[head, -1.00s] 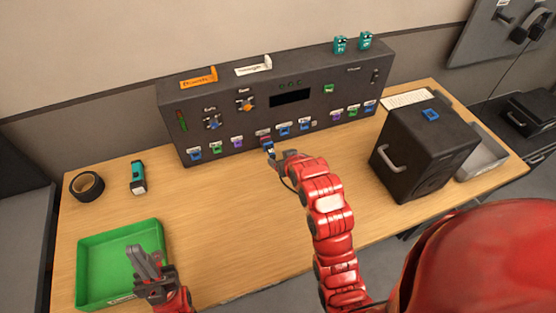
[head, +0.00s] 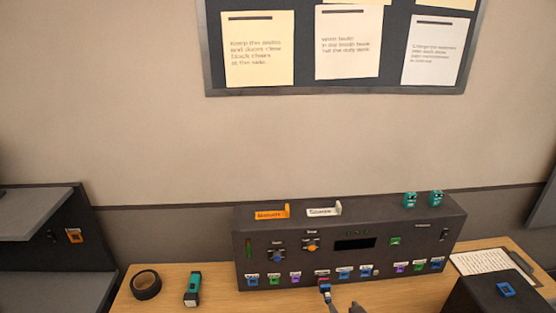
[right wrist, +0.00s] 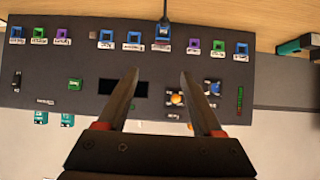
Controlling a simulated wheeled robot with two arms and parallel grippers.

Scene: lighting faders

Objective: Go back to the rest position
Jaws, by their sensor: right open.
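My right gripper (head: 344,308) shows only at its tips, at the bottom edge of the head view, just right of the cabled blue block on the console front. In the right wrist view its two fingers (right wrist: 160,76) are spread with nothing between them. They lie over the dark console (right wrist: 60,65), which appears upside down there. The console (head: 300,225) stands upright at the back of the table in the head view. The cabled blue block (right wrist: 163,32) is in the row of coloured blocks, apart from my fingers. My left gripper is in neither current view.
The wooden table (head: 215,295) holds a black tape roll (head: 146,284) and a teal torch (head: 192,289) at left. A black case (head: 480,295) and a paper sheet (head: 492,264) are at right. A noticeboard (head: 300,88) hangs above. A grey shelf unit is at far left.

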